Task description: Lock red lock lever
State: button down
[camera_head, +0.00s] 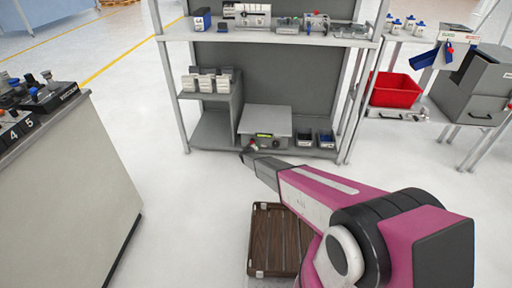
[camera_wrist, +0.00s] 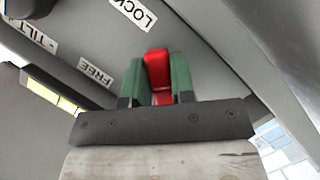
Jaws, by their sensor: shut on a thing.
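The red lock lever (camera_wrist: 157,66) stands upright in the middle of the wrist view, between the green pads of my gripper (camera_wrist: 158,80). The pads press on it from both sides, so my gripper is shut on the lever. A "LOCK" label (camera_wrist: 135,12) is above and left of the lever. A "FREE" label (camera_wrist: 96,72) is to its left. The lever's lower part is hidden behind my gripper, so I cannot tell its exact angle. In the head view my gripper (camera_head: 247,153) reaches the left front of the grey device (camera_head: 266,121) on the lower shelf.
A "TILT" label (camera_wrist: 35,36) and a yellow-green display (camera_wrist: 62,103) are on the device's panel. A brown crate (camera_head: 268,225) lies on the floor under my arm. A grey counter (camera_head: 70,180) stands at left.

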jog(key=shift+a+f+m, duration=0.1)
jog(key=shift+f+m, duration=0.05)
jog(key=shift+m, duration=0.25)
jog(key=c, duration=1.2)
grip_release()
jog(key=shift+c, duration=0.2)
jog(key=v, duration=1)
jog(key=shift+s+r, duration=0.3)
jog(key=shift+s, duration=0.05)
